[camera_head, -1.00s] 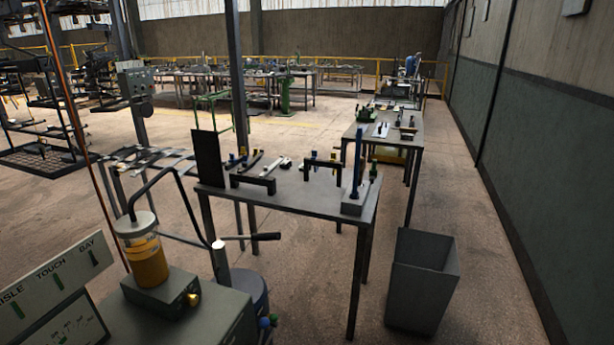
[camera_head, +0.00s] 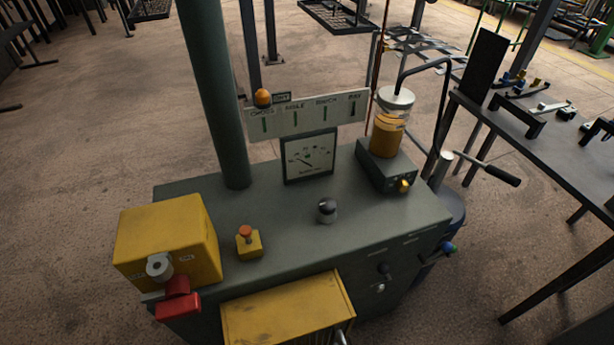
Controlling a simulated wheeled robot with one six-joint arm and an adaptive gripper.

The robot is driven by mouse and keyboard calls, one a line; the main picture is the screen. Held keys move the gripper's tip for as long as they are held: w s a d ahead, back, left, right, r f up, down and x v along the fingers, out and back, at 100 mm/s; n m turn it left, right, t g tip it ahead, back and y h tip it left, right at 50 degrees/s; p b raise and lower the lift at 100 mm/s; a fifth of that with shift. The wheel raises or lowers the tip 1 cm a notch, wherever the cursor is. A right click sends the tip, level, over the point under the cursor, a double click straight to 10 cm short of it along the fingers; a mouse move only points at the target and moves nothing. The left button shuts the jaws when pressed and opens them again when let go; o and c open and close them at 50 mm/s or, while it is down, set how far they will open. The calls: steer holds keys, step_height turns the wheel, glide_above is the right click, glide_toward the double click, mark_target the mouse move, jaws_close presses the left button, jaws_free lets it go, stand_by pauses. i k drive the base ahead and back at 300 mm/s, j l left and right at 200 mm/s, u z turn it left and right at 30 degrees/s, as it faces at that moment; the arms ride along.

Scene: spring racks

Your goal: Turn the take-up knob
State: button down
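A green-grey cabinet (camera_head: 280,235) fills the middle of the head view. A round knob with a dark top and pale base (camera_head: 327,210) stands on its top. A small yellow knob (camera_head: 404,186) is on the front of a dark box that bears a jar of amber liquid (camera_head: 388,132). Small dark knobs (camera_head: 384,268) are on the cabinet's front face, beside labels too small to read. I cannot tell which of these is the take-up knob. My gripper is not in view.
A dial gauge (camera_head: 309,157) and label board (camera_head: 306,113) stand at the cabinet's back. A green post (camera_head: 215,95), yellow box (camera_head: 165,240), orange-topped button (camera_head: 248,240) and yellow housing (camera_head: 285,310) are around it. A table (camera_head: 545,140) stands right. Floor is clear left.

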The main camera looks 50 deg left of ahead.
mark_target(327, 205)
steer(key=u, duration=1.25)
steer(key=j, duration=1.15)
